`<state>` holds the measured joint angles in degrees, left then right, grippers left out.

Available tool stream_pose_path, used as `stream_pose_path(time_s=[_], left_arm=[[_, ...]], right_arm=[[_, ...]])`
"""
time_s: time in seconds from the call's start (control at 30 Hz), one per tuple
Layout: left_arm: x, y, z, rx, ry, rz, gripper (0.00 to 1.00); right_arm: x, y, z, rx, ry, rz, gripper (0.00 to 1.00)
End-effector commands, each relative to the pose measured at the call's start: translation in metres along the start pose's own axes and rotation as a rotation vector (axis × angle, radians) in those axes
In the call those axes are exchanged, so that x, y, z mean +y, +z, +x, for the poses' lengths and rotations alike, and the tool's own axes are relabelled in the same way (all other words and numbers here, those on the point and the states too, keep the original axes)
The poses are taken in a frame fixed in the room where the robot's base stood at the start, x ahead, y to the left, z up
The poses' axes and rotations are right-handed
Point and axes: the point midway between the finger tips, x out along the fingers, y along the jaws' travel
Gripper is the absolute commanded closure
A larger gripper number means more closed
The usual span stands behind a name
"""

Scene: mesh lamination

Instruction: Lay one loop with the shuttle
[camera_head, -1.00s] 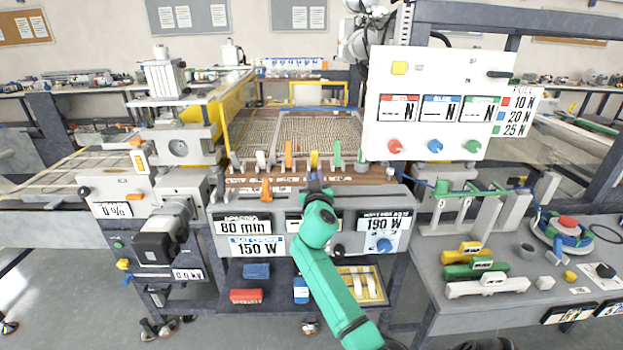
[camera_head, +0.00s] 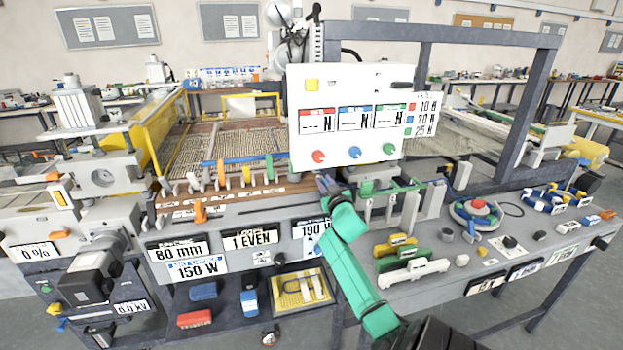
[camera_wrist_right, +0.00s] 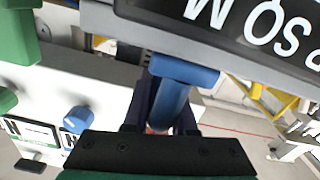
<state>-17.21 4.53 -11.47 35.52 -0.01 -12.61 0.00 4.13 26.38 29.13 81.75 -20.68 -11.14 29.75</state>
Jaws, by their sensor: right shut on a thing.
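My right gripper (camera_head: 326,184) is at the front of the machine, just below the lower edge of the white panel and right of the coloured levers. In the right wrist view its dark fingers are shut on a blue T-shaped piece (camera_wrist_right: 178,72); I cannot tell for sure whether this is the shuttle. A tan mesh (camera_head: 235,140) lies on the machine bed behind the row of levers (camera_head: 246,175). A display (camera_head: 250,239) below reads "1 EVEN". My left gripper is out of view.
The white panel (camera_head: 350,110) with red, blue and green knobs stands just above my right gripper. Green and grey posts (camera_head: 410,205) stand to its right. The side table holds coloured blocks (camera_head: 405,258) and a round blue-and-green reel (camera_head: 476,214).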

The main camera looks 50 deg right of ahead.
Motion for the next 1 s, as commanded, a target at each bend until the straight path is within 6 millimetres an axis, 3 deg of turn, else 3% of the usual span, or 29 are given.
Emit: stream_pose_path(time_s=[0.43,0.47,0.5,0.53,0.87,1.0], left_arm=[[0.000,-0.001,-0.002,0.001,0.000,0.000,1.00],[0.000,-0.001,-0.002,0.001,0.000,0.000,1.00],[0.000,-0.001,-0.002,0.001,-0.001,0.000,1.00],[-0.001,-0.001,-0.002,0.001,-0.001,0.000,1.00],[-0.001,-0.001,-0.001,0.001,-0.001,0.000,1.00],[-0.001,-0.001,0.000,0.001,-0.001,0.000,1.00]], right_arm=[[0.009,0.002,0.000,-0.002,0.005,-0.003,1.00],[0.009,0.002,0.000,-0.002,0.005,-0.003,0.68],[0.009,0.002,0.000,-0.002,0.006,-0.002,0.52],[0.009,0.002,0.000,-0.002,0.005,-0.002,0.48],[0.007,0.002,-0.001,-0.002,0.002,-0.001,0.48],[0.006,0.004,-0.013,-0.003,0.001,-0.001,0.48]])
